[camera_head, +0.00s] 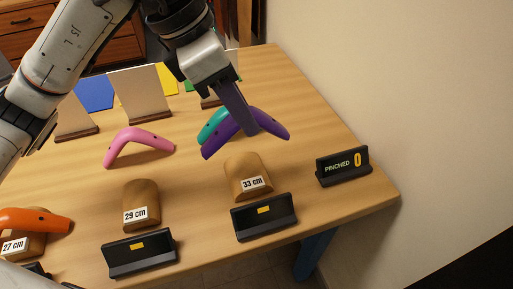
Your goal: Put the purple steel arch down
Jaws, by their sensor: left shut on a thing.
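The purple steel arch (270,130) is in the head view, right of centre, behind the wooden block labelled 33 cm (246,172). My left gripper (240,122) comes down from above and is shut on the arch near its crown. The arch's two legs spread to the left front and to the right. It partly hides a teal arch (210,126) behind it. I cannot tell whether the purple arch touches the table or hangs just above it. My right gripper is not in view.
A pink arch (138,139) stands on the wooden table (325,212), left of the purple one. An orange arch (32,220) sits on the 27 cm block. The 29 cm block (141,197) is bare. Black signs stand in front; one reads PINCHED 0 (342,166). Upright panels stand behind.

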